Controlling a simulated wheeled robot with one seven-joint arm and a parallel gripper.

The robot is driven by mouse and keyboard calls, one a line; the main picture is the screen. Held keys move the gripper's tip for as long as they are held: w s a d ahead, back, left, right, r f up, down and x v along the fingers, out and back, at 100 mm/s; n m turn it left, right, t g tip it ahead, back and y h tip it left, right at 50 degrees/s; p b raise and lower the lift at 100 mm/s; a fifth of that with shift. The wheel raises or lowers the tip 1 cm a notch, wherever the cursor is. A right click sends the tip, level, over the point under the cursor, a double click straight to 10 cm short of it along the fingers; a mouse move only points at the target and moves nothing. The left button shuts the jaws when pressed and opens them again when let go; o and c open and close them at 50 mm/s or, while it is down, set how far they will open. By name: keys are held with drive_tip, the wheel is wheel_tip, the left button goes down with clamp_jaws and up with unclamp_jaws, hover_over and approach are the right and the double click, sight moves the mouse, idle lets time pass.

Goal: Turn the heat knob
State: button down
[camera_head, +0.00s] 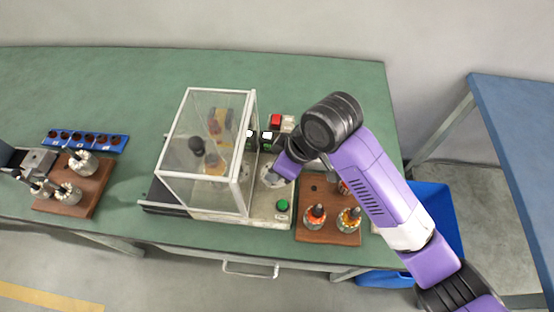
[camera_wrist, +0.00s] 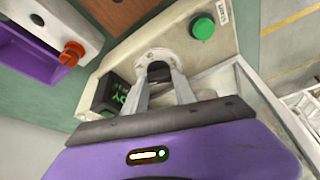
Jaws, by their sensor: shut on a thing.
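The heat knob (camera_wrist: 158,70) is a dark knob on a pale round dial, on the cream panel of the winding machine (camera_wrist: 225,55). In the wrist view my gripper (camera_wrist: 159,76) has its two grey fingers on either side of the knob, shut on it. The knob's pointer and the dial marks cannot be made out. In the head view my gripper (camera_head: 274,172) reaches down to the machine panel beside the clear enclosure (camera_head: 205,160). The knob is hidden there by my gripper and arm.
A green button (camera_head: 283,205) sits on the panel near my gripper. A small display (camera_wrist: 118,92) and a red button (camera_head: 276,120) are behind. The enclosure stands close left. A wooden board (camera_head: 328,236) with armatures lies right, another (camera_head: 93,188) far left.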

sight(283, 185)
drive_tip(key=m+t+p, duration=0.1)
drive_tip(key=m+p, duration=0.1)
drive_tip(key=m, duration=0.1)
drive_tip(key=shift+s+r+h+p, duration=0.15)
drive_tip(key=shift+h+p, duration=0.15)
drive_tip(key=shift+h, duration=0.1)
drive_tip(key=shift+m+t+h+p, duration=0.3)
drive_tip(key=shift+m+p, duration=0.55)
drive_tip(key=shift+m, duration=0.45)
drive_tip(key=c, duration=1)
unclamp_jaws()
drive_tip(key=v, duration=0.7)
drive_tip(key=shift+r, duration=0.2)
drive_tip(key=shift+s, duration=0.25)
